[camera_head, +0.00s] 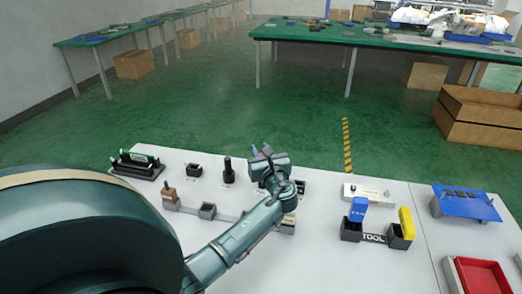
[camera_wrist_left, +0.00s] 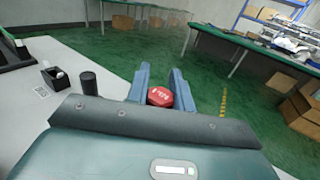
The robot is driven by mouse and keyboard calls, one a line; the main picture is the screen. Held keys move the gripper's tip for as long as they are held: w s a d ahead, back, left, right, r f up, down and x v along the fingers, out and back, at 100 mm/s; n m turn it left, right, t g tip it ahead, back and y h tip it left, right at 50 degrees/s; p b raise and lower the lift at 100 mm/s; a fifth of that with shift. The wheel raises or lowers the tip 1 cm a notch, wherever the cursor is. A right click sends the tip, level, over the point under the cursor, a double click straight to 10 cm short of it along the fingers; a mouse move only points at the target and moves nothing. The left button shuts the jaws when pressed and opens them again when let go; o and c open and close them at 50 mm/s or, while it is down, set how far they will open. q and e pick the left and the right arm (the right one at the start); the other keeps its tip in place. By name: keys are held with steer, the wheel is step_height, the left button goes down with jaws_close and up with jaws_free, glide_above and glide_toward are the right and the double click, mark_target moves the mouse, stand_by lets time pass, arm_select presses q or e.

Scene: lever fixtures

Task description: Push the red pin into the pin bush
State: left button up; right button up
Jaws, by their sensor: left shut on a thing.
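The red pin (camera_wrist_left: 160,96) shows its red end with white lettering between the two blue fingers of my left gripper (camera_wrist_left: 162,88) in the left wrist view. The gripper is shut on it. In the head view my left gripper (camera_head: 262,150) is over the far side of the white table, pointing away, with a little red at its tip. A black upright cylinder (camera_head: 228,170) stands just left of it; it also shows in the left wrist view (camera_wrist_left: 88,83). I cannot tell which fixture is the pin bush; my arm hides part of the table. My right gripper is out of view.
A small black box (camera_head: 194,170) and a black fixture with a green part (camera_head: 138,164) stand at the left. A TOOL holder (camera_head: 376,236) with blue and yellow blocks, a blue rack (camera_head: 466,204) and a red tray (camera_head: 478,276) are at the right.

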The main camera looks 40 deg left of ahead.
arm_select(q)
steer(key=shift+p, duration=0.3)
stand_by(0.5)
steer(key=shift+f+b, duration=0.75)
steer(key=shift+f, duration=0.45)
steer(key=shift+f, duration=0.1)
